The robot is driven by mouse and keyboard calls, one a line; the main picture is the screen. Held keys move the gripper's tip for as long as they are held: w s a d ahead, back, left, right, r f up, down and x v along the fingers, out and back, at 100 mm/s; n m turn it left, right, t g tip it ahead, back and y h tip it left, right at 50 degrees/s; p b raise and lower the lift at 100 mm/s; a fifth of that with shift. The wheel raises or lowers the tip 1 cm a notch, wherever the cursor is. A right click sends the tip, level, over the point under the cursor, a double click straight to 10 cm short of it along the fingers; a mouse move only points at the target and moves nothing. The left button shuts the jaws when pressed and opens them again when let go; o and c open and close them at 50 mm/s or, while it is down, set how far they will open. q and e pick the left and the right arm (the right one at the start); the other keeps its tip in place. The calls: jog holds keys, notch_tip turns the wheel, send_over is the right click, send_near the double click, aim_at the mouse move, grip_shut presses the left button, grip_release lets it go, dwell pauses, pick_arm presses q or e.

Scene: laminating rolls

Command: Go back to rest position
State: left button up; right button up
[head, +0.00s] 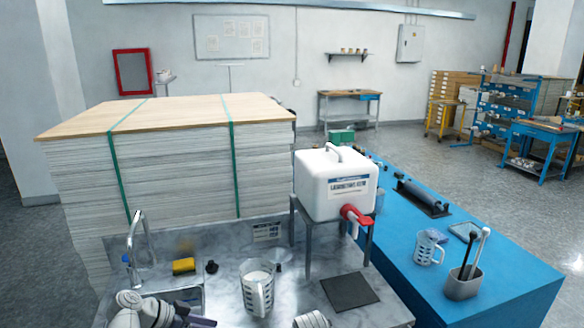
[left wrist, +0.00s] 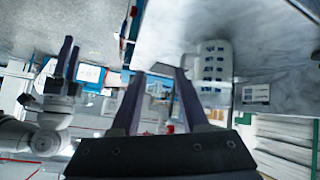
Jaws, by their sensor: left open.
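My left arm comes in at the bottom left of the head view. Its gripper (head: 195,321) is low at the front of the marble worktop (head: 225,250), partly cut off by the frame edge. In the left wrist view its two dark fingers (left wrist: 157,75) stand apart with nothing between them. My right gripper (left wrist: 72,44) shows at the left of that view, its two dark fingers apart and empty. In the head view only a white part of my right arm shows at the bottom edge.
A clear measuring jug (head: 257,292) stands on the worktop near my left gripper. A tap (head: 140,240), yellow sponge (head: 183,266) and dark mat (head: 349,292) are nearby. A white canister (head: 325,190) with a red tap sits on a metal stand. A blue table (head: 420,285) is at right.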

pick_arm(q)
jog(key=s+d+f+n+g+y, duration=0.2)
jog(key=s+d+f+n+y, duration=0.1)
jog(key=s+d+f+y, duration=0.1)
jog(key=s+d+f+n+g+y, duration=0.2)
jog(key=s+d+y, duration=0.4)
jog(key=d, duration=0.4)
jog(key=shift+s+d+f+n+g, duration=0.3)
jog(key=shift+s+f+n, duration=0.1)
jog(key=shift+s+f, duration=0.5)
